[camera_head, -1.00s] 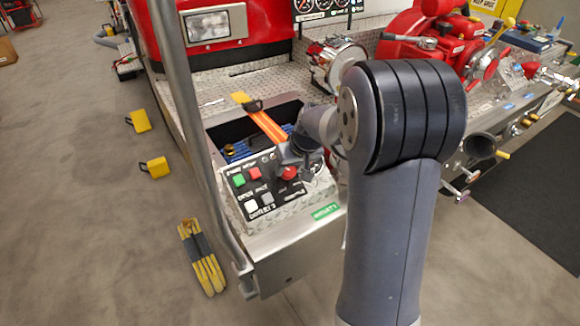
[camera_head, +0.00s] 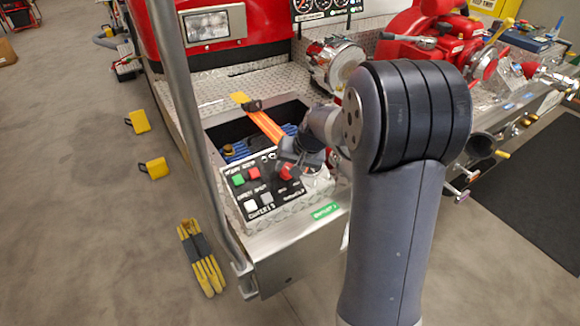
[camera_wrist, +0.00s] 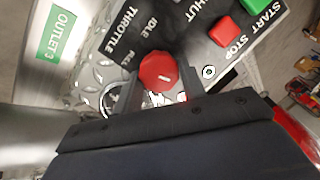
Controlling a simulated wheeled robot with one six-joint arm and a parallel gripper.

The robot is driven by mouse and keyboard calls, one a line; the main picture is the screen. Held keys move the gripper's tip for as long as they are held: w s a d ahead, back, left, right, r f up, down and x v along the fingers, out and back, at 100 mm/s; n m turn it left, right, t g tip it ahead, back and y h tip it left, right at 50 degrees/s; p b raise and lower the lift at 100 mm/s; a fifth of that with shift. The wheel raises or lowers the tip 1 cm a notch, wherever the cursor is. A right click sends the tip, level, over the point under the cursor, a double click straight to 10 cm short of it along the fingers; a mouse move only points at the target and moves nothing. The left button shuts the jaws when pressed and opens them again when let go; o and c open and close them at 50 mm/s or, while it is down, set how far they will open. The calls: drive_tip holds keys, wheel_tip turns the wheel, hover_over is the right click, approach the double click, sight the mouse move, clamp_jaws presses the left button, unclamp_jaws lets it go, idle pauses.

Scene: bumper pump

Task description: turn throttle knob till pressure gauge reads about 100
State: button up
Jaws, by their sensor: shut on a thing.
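The red throttle knob (camera_wrist: 158,72) is on the black control panel (camera_head: 262,196), beside the labels THROTTLE and IDLE. My gripper (camera_wrist: 160,92) is shut on the knob, with one finger on each side of it in the wrist view. In the head view the red knob (camera_head: 291,171) shows just below my gripper (camera_head: 297,160), partly hidden by it. Several round gauges (camera_head: 322,6) sit at the top edge of the head view, cut off and too small to read. I cannot tell which is the pressure gauge.
A green button (camera_head: 239,180), a red button (camera_head: 254,170) and pale buttons (camera_head: 250,205) sit beside the knob. An open bin with an orange strap (camera_head: 266,125) lies behind the panel. A grey upright rail (camera_head: 190,120) stands at the left.

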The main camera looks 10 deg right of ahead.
drive_tip(key=o, duration=1)
drive_tip(key=v, duration=1)
drive_tip(key=shift+s+d+r, duration=0.1)
drive_tip(key=shift+s+r, duration=0.1)
drive_tip(key=shift+r, duration=0.1)
drive_tip(key=shift+f, duration=0.1)
drive_tip(key=x, duration=1.1)
drive_tip(key=shift+n, duration=0.5)
drive_tip(key=shift+r+n, duration=0.25)
drive_tip(key=shift+n, duration=0.55)
